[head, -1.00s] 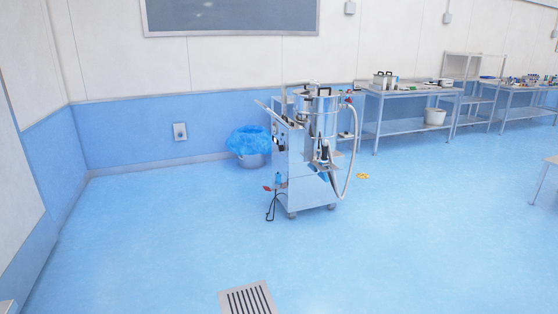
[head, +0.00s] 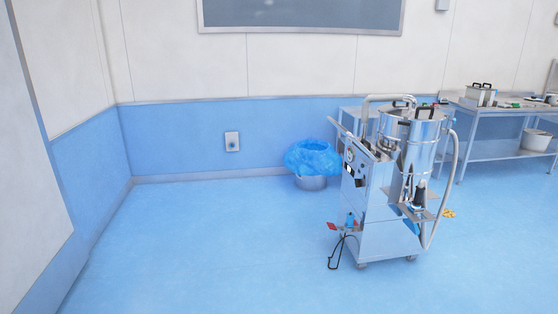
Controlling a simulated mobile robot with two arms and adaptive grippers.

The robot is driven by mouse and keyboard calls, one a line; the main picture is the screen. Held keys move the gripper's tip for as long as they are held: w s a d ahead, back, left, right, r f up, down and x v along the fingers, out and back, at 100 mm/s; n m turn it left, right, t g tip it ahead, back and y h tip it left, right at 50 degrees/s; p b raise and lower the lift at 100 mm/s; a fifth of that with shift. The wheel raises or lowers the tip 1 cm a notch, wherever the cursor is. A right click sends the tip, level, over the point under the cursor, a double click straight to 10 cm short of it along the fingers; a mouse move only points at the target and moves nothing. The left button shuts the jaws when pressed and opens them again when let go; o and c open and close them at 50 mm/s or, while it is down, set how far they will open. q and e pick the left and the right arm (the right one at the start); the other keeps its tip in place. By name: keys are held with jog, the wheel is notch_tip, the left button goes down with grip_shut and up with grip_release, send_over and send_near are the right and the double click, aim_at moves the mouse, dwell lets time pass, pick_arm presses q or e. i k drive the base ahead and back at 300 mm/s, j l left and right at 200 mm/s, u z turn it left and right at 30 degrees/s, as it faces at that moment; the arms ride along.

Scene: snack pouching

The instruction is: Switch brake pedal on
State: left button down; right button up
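A steel pouching machine (head: 385,225) stands on wheels on the blue floor, right of centre in the head view. It carries a tall steel hopper (head: 410,150) with a hose. Low on its left side are small red parts (head: 332,226), which may be the brake pedals. A black bent bar (head: 335,254) hangs near the floor beside them. The pedals' on or off position is too small to tell. Neither of my grippers shows in the head view.
A bin with a blue bag (head: 312,160) stands by the wall, left of the machine. Steel tables (head: 490,148) with a pot (head: 480,95) and a bucket (head: 535,140) stand at right. A yellow marker (head: 449,213) lies behind the machine. Floor at left and front is clear.

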aim_at(331, 226)
jog(key=i, duration=1.8)
jog(key=i+z, duration=0.2)
jog(key=i, duration=0.25)
jog(key=i+j+z, duration=0.25)
jog(key=i, duration=0.2)
jog(key=i+j+z, duration=0.2)
jog(key=i, duration=0.25)
jog(key=i+j+z, duration=0.2)
jog(key=i, duration=0.2)
jog(key=i+j+z, duration=0.75)
jog(key=j, duration=0.1)
